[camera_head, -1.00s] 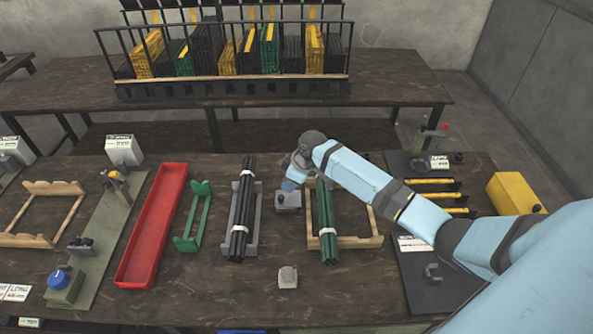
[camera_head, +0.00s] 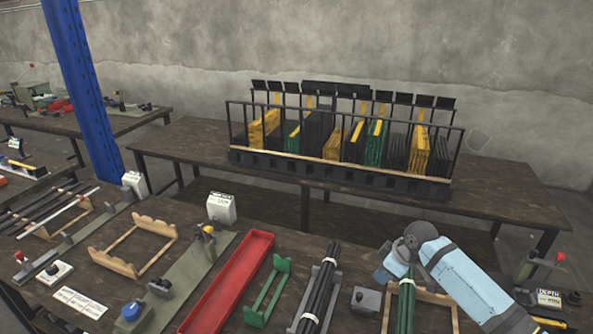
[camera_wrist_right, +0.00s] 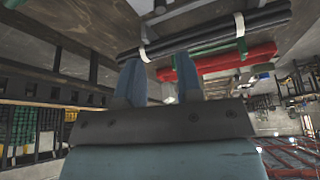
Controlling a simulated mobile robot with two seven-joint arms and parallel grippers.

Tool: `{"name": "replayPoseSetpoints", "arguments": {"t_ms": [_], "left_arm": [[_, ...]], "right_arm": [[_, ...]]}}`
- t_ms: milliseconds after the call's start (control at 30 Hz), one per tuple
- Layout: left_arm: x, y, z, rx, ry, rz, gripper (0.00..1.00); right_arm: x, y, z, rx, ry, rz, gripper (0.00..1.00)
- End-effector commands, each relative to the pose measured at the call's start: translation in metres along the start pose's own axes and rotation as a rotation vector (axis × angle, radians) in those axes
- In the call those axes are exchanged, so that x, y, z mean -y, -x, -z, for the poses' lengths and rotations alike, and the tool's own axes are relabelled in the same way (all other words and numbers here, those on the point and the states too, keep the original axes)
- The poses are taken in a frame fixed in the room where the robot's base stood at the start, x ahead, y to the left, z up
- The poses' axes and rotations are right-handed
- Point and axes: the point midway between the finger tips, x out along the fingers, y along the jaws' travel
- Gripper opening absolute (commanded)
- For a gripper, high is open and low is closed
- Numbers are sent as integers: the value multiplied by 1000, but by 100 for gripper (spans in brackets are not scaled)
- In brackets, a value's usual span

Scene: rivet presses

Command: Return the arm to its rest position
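My right arm comes in from the lower right of the head view. Its gripper (camera_head: 387,268) hangs above the workbench, beside the top end of a bundle of green rods (camera_head: 406,305) and above a small grey block (camera_head: 366,299). In the right wrist view the two blue fingers of the right gripper (camera_wrist_right: 159,78) stand apart with nothing held between them. Beyond the fingertips a bundle of black rods (camera_wrist_right: 220,38) with white bands shows. My left gripper is in neither view.
The black bundle lies in a grey cradle (camera_head: 334,300). Left of it are a green cradle (camera_head: 266,293), a red tray (camera_head: 232,285) and a wooden frame (camera_head: 128,268). A rack of yellow, black and green pieces (camera_head: 340,178) stands on the back table. A blue post (camera_head: 82,90) rises at left.

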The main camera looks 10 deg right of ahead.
Motion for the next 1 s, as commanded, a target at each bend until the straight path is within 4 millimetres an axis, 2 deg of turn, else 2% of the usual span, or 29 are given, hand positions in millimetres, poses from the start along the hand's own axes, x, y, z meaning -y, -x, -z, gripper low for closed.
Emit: {"name": "replayPoseSetpoints", "arguments": {"t_ms": [167, 300, 500, 667, 800, 900, 1000], "left_arm": [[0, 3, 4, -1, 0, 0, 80], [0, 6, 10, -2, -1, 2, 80], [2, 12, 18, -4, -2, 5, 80], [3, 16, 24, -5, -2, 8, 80], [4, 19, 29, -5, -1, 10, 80], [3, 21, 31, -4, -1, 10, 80], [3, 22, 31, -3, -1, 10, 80]], "right_arm": [[28, -24, -11, -34, -23, -16, 33], [77, -56, -29, -108, -73, -53, 33], [152, -81, -58, -241, -160, -118, 33], [210, -81, -83, -349, -234, -167, 33], [255, -69, -103, -442, -298, -213, 33], [281, -56, -115, -500, -334, -243, 33], [300, -44, -124, -543, -360, -267, 33]]}}
